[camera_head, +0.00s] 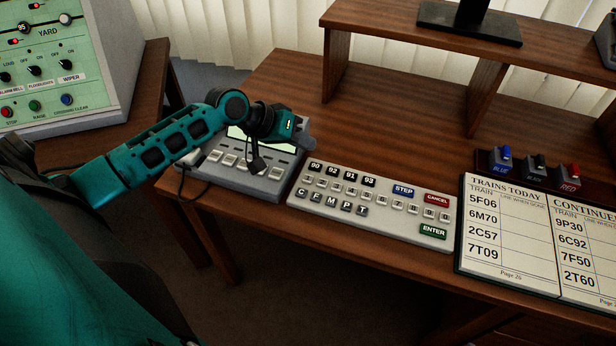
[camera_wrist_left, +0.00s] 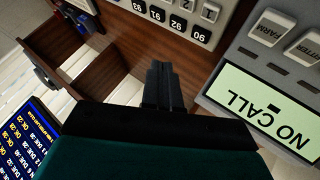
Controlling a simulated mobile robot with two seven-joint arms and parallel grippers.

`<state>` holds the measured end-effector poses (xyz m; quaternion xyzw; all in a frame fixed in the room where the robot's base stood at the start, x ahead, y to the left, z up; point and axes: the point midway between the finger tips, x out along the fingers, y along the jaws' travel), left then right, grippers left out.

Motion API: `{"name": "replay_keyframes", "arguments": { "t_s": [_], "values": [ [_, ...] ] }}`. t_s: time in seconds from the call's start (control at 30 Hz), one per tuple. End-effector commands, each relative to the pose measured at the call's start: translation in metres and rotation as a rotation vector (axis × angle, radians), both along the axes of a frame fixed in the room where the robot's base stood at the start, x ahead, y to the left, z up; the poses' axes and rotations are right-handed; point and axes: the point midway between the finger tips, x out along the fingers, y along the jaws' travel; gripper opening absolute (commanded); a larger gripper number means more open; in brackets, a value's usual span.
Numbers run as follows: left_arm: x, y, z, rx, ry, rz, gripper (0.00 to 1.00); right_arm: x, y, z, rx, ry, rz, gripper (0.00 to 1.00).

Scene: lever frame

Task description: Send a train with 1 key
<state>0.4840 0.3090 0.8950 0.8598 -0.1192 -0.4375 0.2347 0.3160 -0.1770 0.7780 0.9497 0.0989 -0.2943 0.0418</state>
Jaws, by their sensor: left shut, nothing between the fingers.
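A grey keypad (camera_head: 372,205) lies on the wooden desk, with black number keys 90 to 93, white digit keys, grey letter keys, a blue STEP key (camera_head: 403,190), a red CANCEL key (camera_head: 437,199) and a green ENTER key (camera_head: 432,231). Its edge also shows at the top of the left wrist view (camera_wrist_left: 205,38). My left gripper (camera_head: 306,138) is shut and empty, above the desk behind the keypad's left end and apart from it. In the left wrist view its fingers (camera_wrist_left: 162,75) are together. My right gripper is out of view.
A grey call unit (camera_head: 262,183), partly behind my left arm, stands left of the keypad; its display (camera_wrist_left: 262,112) reads NO CALL. An open train book (camera_head: 510,232) lies right. Blue, black and red stamps (camera_head: 569,175) stand behind it. A raised shelf (camera_head: 400,22) spans the back.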

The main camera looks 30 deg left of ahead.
Motion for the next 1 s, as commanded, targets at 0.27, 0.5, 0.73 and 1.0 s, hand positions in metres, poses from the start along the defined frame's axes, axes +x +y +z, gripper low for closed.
{"name": "replay_keyframes", "arguments": {
  "t_s": [0.27,0.5,0.73,1.0],
  "values": [
    [0.000,-0.001,-0.038,-0.001,0.002,0.001,0.00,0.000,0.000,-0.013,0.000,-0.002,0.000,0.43],
    [0.000,0.000,-0.068,-0.001,0.001,0.000,0.00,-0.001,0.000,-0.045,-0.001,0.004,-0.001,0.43],
    [0.000,-0.001,-0.080,0.001,0.000,-0.001,0.00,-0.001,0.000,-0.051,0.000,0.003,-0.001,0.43],
    [0.000,0.000,-0.080,0.001,0.000,-0.001,0.00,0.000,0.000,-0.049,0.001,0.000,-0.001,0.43]
  ]
}}
